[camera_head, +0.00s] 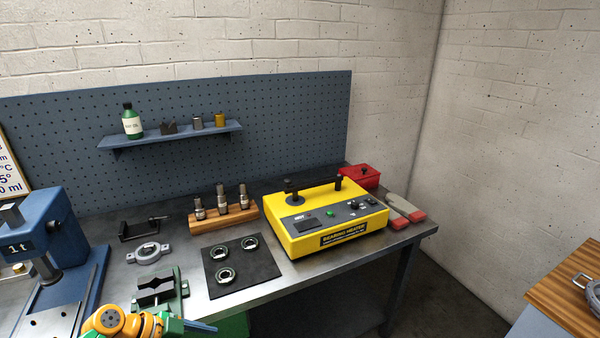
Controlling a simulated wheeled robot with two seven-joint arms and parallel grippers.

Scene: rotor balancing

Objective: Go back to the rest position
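An orange and dark part of one of my arms shows at the bottom left edge, in front of the bench and near the green vise (158,290). No fingertips of either gripper can be made out. The workbench (290,300) stands in front of me. Three bearing rings lie on a black mat (262,272). A yellow bearing heater (335,224) stands to their right, with a black bar on top.
A blue press (50,235) stands at the left. A wooden block (228,219) holds three metal pieces. A red box (362,177) and gloves (404,210) are at the right. A wall shelf (170,136) holds a bottle. A wooden-topped cabinet (560,300) stands lower right.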

